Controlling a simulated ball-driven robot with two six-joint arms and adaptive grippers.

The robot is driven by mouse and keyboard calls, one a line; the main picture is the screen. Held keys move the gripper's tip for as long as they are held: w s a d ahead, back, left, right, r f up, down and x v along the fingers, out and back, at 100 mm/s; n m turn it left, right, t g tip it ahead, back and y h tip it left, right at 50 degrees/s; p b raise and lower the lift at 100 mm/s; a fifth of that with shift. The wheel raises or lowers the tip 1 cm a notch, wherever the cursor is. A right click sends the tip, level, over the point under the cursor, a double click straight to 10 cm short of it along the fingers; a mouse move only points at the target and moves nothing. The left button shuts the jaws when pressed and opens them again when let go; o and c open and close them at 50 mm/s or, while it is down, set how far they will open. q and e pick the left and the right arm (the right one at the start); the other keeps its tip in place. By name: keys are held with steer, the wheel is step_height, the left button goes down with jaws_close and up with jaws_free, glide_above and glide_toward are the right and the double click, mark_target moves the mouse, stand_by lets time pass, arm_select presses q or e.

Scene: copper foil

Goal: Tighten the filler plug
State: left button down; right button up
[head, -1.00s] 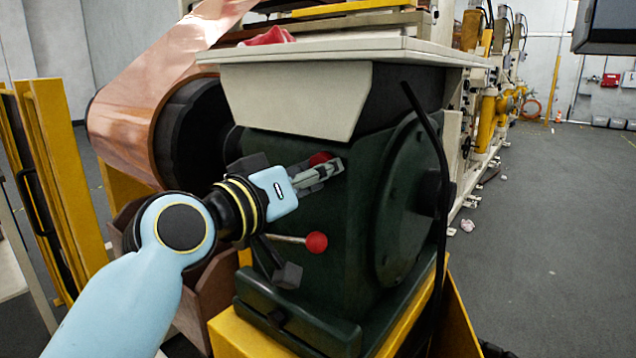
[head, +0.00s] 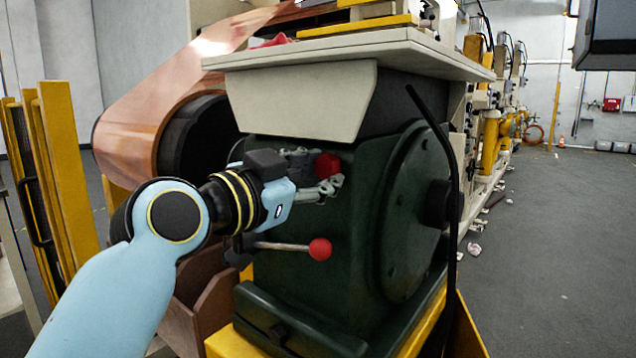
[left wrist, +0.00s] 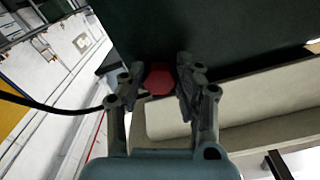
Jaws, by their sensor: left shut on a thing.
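The red filler plug (head: 327,165) sits on the upper front of the dark green gear housing (head: 330,222). It has a six-sided head, which shows in the left wrist view (left wrist: 159,80) between the two fingers. My left gripper (head: 318,171) is shut on the plug, with one finger on each side of its head. The fingers hide part of the plug in the head view. The plug's thread and seat are hidden. My right gripper is in neither view.
A lever with a red ball knob (head: 320,249) sticks out just below my left gripper. A pale table top (head: 440,52) overhangs the housing. A black cable (head: 452,190) hangs at its right. A copper foil roll (head: 125,150) is behind my left arm. Grey floor (head: 560,230) is open at right.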

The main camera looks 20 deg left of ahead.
arm_select(q)
steer(key=shift+f+m, duration=0.25)
steer(key=shift+m, duration=0.35)
steer(key=c, duration=1.3)
jaws_free()
steer(key=o, duration=0.4)
steer(key=shift+r, duration=0.15)
steer(key=shift+c, duration=0.2)
steer(key=shift+s+a, duration=0.1)
steer(key=v, duration=0.7)
